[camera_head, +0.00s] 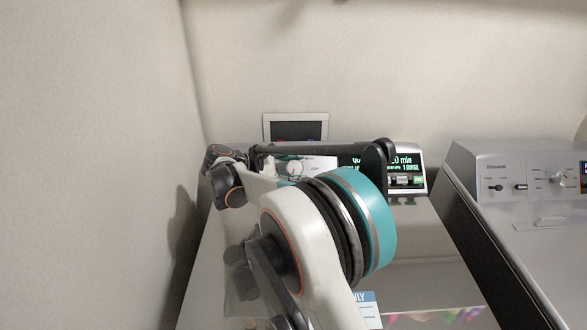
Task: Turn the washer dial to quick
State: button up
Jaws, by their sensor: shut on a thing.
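The washer (445,262) in front of me has a control panel (421,184) at its back with a lit green display (403,163) whose text is partly covered. A round whitish dial (295,168) shows at the left part of this panel, partly hidden by my arm. My gripper (272,165) is at the dial, shut on it. Its fingertips are small and mostly hidden, so the exact grip is hard to see. The dial's pointer and setting cannot be read.
A second washer (520,190) with knobs stands close on the right. A wall (90,150) runs along the left, and a framed wall box (296,126) is behind the panel. A blue-and-white label (368,308) lies on the lid. My arm covers much of the panel.

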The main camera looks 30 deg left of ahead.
jog(key=o, duration=1.1)
jog(key=shift+c, duration=0.2)
jog(key=v, duration=1.2)
